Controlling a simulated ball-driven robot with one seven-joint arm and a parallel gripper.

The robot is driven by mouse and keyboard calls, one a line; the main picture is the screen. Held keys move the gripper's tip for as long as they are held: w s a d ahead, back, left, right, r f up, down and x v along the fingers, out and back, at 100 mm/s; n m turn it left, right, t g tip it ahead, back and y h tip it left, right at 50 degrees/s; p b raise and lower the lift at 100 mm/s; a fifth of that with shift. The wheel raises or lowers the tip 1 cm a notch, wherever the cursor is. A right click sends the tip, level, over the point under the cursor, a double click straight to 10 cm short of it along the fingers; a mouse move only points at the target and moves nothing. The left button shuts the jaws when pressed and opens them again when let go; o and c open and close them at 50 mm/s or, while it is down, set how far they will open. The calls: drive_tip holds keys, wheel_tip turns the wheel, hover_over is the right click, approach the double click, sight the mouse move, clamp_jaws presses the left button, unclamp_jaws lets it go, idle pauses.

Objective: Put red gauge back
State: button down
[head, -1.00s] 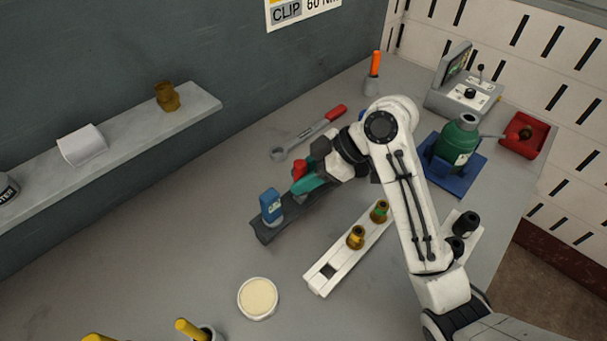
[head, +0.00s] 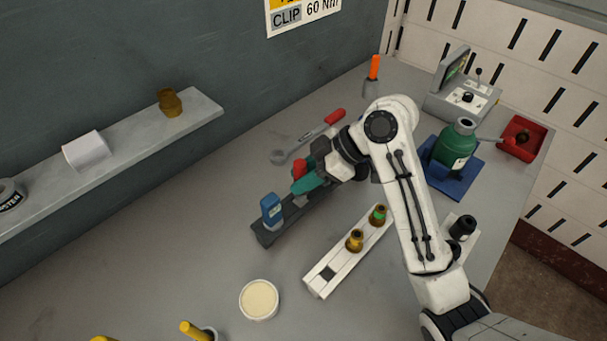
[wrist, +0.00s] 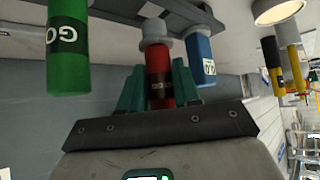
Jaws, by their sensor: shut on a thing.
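The red gauge (wrist: 158,75) is between the teal fingers of my gripper (wrist: 160,88), which is shut on it. Its red top (head: 299,168) shows beside the fingers in the head view. It is in line with the blue gauge (head: 271,208), over the dark rack (head: 266,236); I cannot tell whether it is fully seated. The blue gauge stands in the rack's near end and also shows in the wrist view (wrist: 199,62). A green gauge (wrist: 68,50) is on the other side of the red one in the wrist view; my arm hides it in the head view.
A white rack (head: 322,282) with brass fittings (head: 355,240) lies to the right. A red-handled wrench (head: 300,145) lies behind my gripper. A round cream dish (head: 259,299) is in front. A green bottle (head: 455,145) stands on a blue base. The table left of the dark rack is clear.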

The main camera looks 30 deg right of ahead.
sight(301, 163)
drive_tip(key=shift+f+b, duration=0.5)
drive_tip(key=shift+f, duration=0.3)
drive_tip(key=shift+r, duration=0.1)
drive_tip(key=shift+r+p, duration=0.8)
drive_tip(key=shift+p, duration=0.05)
drive_tip(key=shift+f+b, duration=0.55)
drive_tip(key=shift+f, duration=0.3)
drive_tip(key=c, duration=0.7)
unclamp_jaws()
drive_tip(key=shift+r+p, duration=2.85)
drive_tip(key=shift+r, duration=0.15)
